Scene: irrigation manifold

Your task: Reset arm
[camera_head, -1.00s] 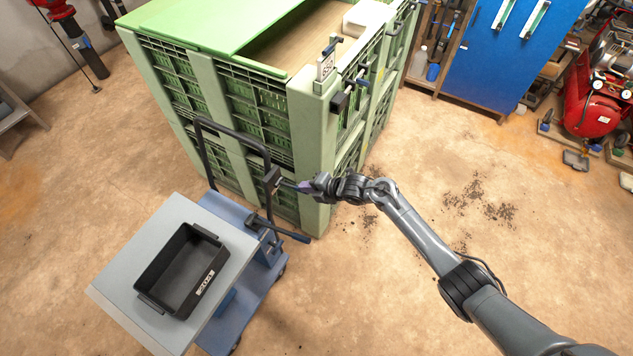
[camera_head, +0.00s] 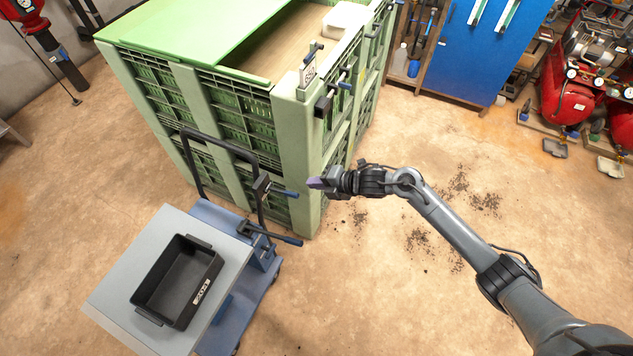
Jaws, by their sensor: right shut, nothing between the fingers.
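My right gripper (camera_head: 318,183) is in the middle of the head view, at the end of my right arm, which comes in from the lower right. Its fingers are shut and empty, and they point left. My left gripper is not in view.
A blue cart (camera_head: 235,305) with a grey top (camera_head: 108,292) holds a black bin (camera_head: 152,318) at lower left. Its black handle (camera_head: 190,160) stands close to the crate. A blue cabinet (camera_head: 490,55) and red compressor (camera_head: 570,95) stand at upper right. The floor at right (camera_head: 400,300) is clear.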

